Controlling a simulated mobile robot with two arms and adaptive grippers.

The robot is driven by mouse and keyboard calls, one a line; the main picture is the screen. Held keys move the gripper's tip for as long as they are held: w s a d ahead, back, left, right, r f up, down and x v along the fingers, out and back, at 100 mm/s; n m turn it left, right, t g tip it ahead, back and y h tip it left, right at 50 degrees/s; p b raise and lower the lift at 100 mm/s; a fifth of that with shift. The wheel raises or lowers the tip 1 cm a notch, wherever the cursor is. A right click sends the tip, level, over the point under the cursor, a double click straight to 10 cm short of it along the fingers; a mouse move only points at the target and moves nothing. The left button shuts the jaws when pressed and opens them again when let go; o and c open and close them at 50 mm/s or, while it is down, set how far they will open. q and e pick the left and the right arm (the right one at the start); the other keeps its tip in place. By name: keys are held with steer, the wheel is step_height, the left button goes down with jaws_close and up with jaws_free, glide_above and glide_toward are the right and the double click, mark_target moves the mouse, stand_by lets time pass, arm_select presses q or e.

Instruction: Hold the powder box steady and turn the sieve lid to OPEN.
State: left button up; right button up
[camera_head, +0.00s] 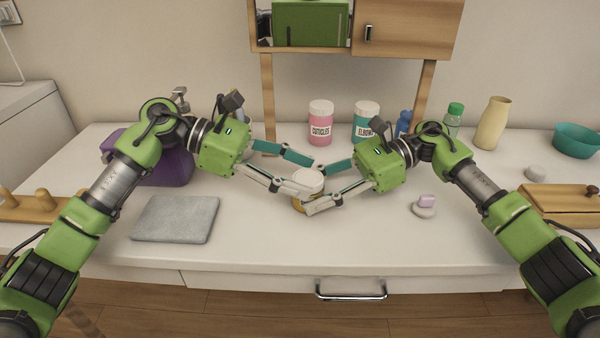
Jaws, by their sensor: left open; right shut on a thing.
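The powder box (298,204) is a small round box near the middle of the counter, with an amber-brown lower part mostly hidden by fingers. Its pale sieve lid (308,180) is on top; no OPEN mark can be made out. My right gripper (322,188) is shut on the powder box from the right, its near finger low across the front. My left gripper (304,177) is open from the left, higher up, with its fingers on the far and near sides of the lid. Whether these fingers touch the lid cannot be told.
Behind stand a pink jar (320,123) and a teal jar (365,121). A purple container (165,167) and grey mat (176,218) lie left. A soap dish (423,211) with lilac soap is right. Cabinet legs (268,105) rise behind. The front counter is clear.

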arm_select(q)
steer(key=shift+d+f, duration=0.15)
steer(key=shift+d, duration=0.05)
steer(key=c, duration=1.1)
steer(key=shift+c, duration=0.2)
